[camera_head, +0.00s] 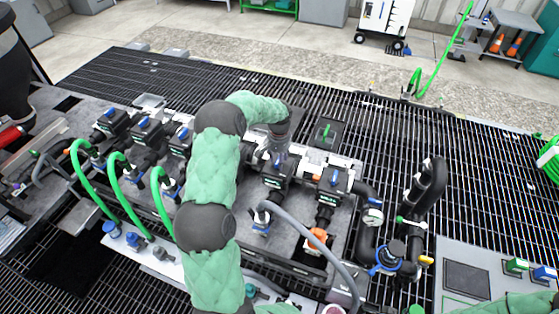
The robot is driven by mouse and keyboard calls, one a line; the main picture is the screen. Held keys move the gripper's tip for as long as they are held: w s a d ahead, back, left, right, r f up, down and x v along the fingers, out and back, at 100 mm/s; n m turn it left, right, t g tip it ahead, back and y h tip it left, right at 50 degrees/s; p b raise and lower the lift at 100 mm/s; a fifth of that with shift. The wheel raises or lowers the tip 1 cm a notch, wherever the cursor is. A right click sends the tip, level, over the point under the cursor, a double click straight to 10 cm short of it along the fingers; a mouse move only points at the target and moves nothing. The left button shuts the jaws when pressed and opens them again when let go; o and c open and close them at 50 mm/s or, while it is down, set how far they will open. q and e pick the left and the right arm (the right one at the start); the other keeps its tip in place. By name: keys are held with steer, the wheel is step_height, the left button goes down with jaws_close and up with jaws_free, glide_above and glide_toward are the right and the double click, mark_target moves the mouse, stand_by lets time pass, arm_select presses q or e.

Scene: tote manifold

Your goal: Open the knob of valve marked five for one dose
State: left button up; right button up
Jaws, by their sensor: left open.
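A row of black valve units with blue knobs runs across the manifold. Three stand at the left, including the left-end valve (110,122) and its neighbour (146,132). One valve (274,183) lies right under my left gripper (276,154), and another (329,189) is at the right end. My green padded arm hides part of the row. The labels are too small to read, so I cannot tell which valve is marked five. My left gripper is open, pointing down close over the knob; I cannot tell whether they touch. My right gripper is out of view; a green sleeve shows at bottom right.
Green hoses (161,195) rise at the left valves and a grey hose (310,238) arches in front of the right ones. Black pipes (431,190) stand at the right end. A grey panel (466,279) lies at bottom right. Open black grating (480,165) surrounds the manifold.

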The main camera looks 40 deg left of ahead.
arm_select(q)
steer(key=shift+f, duration=0.15)
jaws_close()
steer(key=n, duration=0.5)
steer(key=shift+w+b, duration=0.15)
steer(key=shift+b, duration=0.2)
